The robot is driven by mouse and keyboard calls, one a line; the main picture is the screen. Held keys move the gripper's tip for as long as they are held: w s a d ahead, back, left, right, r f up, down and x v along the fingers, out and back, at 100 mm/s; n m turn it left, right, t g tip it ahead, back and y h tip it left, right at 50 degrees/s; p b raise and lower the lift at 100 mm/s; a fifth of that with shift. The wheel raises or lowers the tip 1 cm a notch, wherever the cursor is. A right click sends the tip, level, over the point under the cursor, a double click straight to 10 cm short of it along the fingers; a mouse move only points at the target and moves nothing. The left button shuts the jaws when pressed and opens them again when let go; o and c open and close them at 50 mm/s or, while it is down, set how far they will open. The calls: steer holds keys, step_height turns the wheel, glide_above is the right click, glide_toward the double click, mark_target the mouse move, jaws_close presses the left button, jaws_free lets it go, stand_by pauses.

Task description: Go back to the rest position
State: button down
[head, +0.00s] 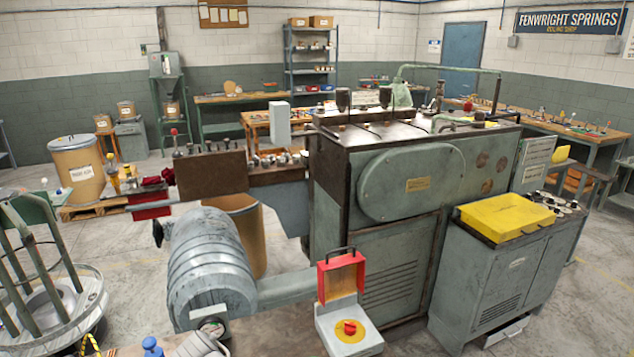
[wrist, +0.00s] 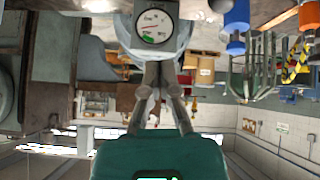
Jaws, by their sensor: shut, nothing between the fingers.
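My gripper (wrist: 154,72) shows in the wrist view, its grey fingers reaching up from the teal body at the bottom. The fingers are together and hold nothing. A round pressure gauge (wrist: 156,25) with a white face and a green band lies just past the fingertips in the picture; whether they touch it I cannot tell. The wrist view is upside down. In the head view the gauge (head: 213,328) sits at the bottom edge; I cannot make out my gripper there for certain.
The large grey coiler (head: 415,185) fills the middle. A red switch box (head: 340,280) stands at the front, a grey cabinet with a yellow cover (head: 508,215) at the right. A wire reel stand (head: 45,270) is at the left. A blue knob (wrist: 235,47) is beside the gauge.

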steer(key=w+d+f+m+g+h, duration=0.2)
steer(key=w+d, duration=0.1)
steer(key=d, duration=0.9)
steer(key=w+d+f+m+g+h, duration=0.1)
steer(key=w+d+g, duration=0.15)
steer(key=d, duration=0.95)
steer(key=s+d+m+g, duration=0.1)
steer(key=s+d, duration=0.1)
steer(key=d, duration=0.8)
steer(key=s+d+f+m+g, duration=0.1)
steer(key=s+d+m+g, duration=0.1)
steer(key=d, duration=0.8)
steer(key=shift+s+f, duration=0.15)
steer(key=shift+f, duration=0.15)
steer(key=shift+d, duration=0.1)
